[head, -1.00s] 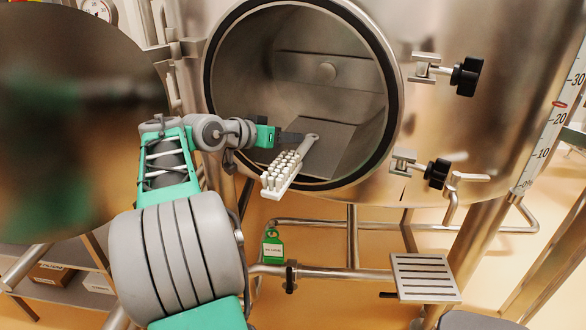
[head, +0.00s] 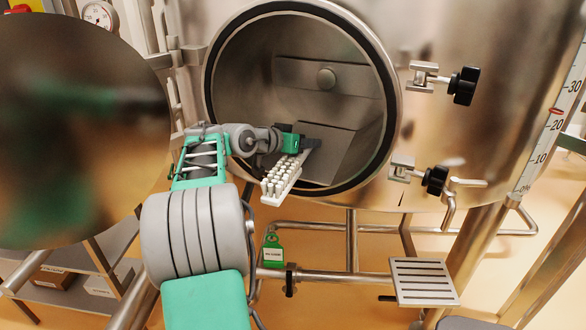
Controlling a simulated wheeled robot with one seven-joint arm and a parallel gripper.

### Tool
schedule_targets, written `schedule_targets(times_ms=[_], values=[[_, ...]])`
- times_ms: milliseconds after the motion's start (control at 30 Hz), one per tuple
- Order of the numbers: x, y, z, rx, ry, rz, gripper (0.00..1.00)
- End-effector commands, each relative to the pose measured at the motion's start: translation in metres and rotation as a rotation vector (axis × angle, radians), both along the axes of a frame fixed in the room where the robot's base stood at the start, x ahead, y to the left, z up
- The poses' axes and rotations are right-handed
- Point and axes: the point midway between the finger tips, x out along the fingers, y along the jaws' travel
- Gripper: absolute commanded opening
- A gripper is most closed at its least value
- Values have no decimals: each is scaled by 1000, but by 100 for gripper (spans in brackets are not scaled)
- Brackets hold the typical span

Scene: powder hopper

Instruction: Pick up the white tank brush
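The white tank brush (head: 281,181) lies in the lower front of the round hatch opening, with its bristles up. Its bristle head sticks out over the hatch rim towards me, and its handle runs back into the vessel. My gripper (head: 311,144) is inside the opening at the handle, with its dark fingers over the handle's far part. The fingers hide the handle's end. I cannot tell whether they are closed on it or how far apart they are.
The round hatch rim (head: 398,105) with its black seal surrounds my gripper. The open hatch door (head: 75,130) stands at left. Black clamp knobs (head: 463,86) are on the right. Pipes with a green tag (head: 273,250) and a slotted step (head: 424,281) are below.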

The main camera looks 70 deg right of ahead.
Motion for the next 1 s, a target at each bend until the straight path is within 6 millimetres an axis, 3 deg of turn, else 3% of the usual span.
schedule_targets(times_ms=[333,767,1000], values=[[0,0,-1,1,0,1,0],[1,0,2,1,-1,1,0],[-1,4,37,-4,-4,0,0]])
